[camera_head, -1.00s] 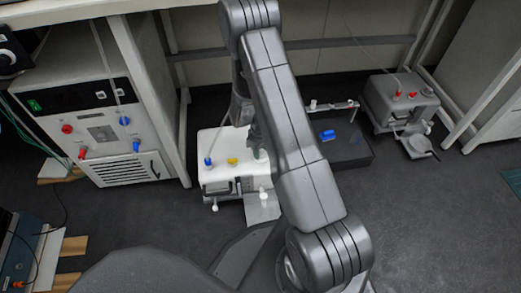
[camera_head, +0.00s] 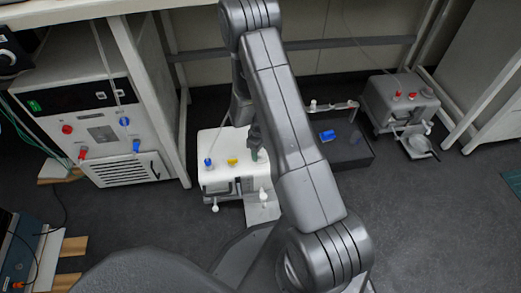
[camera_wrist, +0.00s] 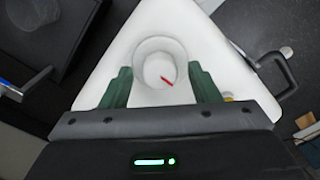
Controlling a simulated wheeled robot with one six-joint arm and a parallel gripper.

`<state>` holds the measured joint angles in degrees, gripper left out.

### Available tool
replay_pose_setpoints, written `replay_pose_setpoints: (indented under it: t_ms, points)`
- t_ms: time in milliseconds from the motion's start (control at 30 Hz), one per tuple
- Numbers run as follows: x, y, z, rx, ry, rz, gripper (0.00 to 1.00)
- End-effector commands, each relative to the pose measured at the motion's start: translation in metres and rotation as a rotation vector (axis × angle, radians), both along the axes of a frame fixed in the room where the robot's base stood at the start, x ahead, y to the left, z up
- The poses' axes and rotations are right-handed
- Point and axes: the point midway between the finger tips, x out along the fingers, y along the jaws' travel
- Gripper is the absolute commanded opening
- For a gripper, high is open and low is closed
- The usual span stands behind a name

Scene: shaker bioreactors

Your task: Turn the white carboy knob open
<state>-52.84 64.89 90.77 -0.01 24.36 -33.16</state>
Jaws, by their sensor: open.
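The white carboy (camera_head: 222,145) stands on the floor left of my arm in the head view, and its white top (camera_wrist: 205,45) fills much of the wrist view. A round white knob (camera_wrist: 160,62) with a short red mark lies between my green fingertips in the wrist view. My gripper (camera_wrist: 158,82) is open, one finger on each side of the knob. I cannot tell whether the fingers touch it. In the head view, my gripper (camera_head: 255,150) is over the carboy's right part, and the knob is hidden there.
Blue (camera_head: 208,162) and yellow (camera_head: 232,161) fittings sit on the carboy's top. A dark tray (camera_head: 350,150) with a blue part lies to the right. A grey unit (camera_head: 398,100) with red caps stands farther right. A cabinet (camera_head: 110,130) stands left.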

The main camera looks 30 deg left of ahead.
Motion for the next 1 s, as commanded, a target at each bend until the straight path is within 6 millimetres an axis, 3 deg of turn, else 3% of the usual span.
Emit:
replay_pose_setpoints:
  t_ms: [167, 600, 800, 1000]
  points:
    - [0.001, 0.001, 0.023, 0.003, -0.002, 0.0, 0.56]
    - [0.0, 0.0, 0.117, 0.002, -0.002, 0.0, 0.56]
    - [0.0, 0.0, 0.135, 0.001, -0.001, 0.0, 0.56]
    - [0.0, 0.0, 0.137, 0.0, 0.0, 0.0, 0.56]
